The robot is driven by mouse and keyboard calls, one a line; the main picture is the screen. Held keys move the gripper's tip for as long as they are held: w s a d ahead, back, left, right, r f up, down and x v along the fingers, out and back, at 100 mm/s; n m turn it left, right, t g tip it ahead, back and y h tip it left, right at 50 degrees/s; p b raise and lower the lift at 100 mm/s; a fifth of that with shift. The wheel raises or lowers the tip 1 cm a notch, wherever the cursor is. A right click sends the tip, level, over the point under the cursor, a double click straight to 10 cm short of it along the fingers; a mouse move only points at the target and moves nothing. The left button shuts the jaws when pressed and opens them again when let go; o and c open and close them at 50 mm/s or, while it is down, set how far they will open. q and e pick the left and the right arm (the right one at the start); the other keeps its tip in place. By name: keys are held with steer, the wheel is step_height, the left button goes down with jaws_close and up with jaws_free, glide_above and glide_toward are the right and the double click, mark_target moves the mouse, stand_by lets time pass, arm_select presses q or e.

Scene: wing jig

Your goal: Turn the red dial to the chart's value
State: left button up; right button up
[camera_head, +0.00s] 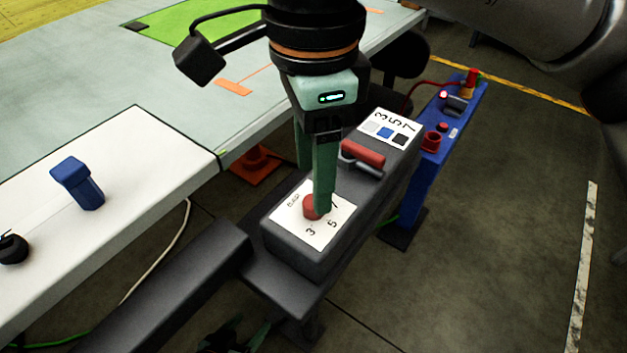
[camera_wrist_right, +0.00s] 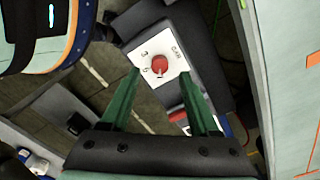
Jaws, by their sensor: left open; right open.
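The red dial (camera_head: 311,207) sits on a white card (camera_head: 330,236) marked 3, 5 and 7, on top of a dark grey box. It also shows in the right wrist view (camera_wrist_right: 158,64); its pointer's direction is unclear. The chart (camera_head: 388,127) is a white card at the box's far end, with 3, 5, 7 above grey, blue and black squares. My right gripper (camera_head: 312,190) is open above the dial, which appears between its fingers in the wrist view; contact cannot be told. My left gripper (camera_head: 237,337) appears open and empty, low at the bottom edge and partly hidden.
A red-handled lever (camera_head: 362,154) stands on the box between dial and chart. A blue block (camera_head: 77,183) rests on the white table (camera_head: 110,150) at left. A blue stand (camera_head: 425,165) with red parts and a cable is behind the box. Floor at right is clear.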

step_height(320, 180, up, 9)
steer(key=p, duration=0.1)
steer(key=shift+f, duration=0.1)
stand_by(0.3)
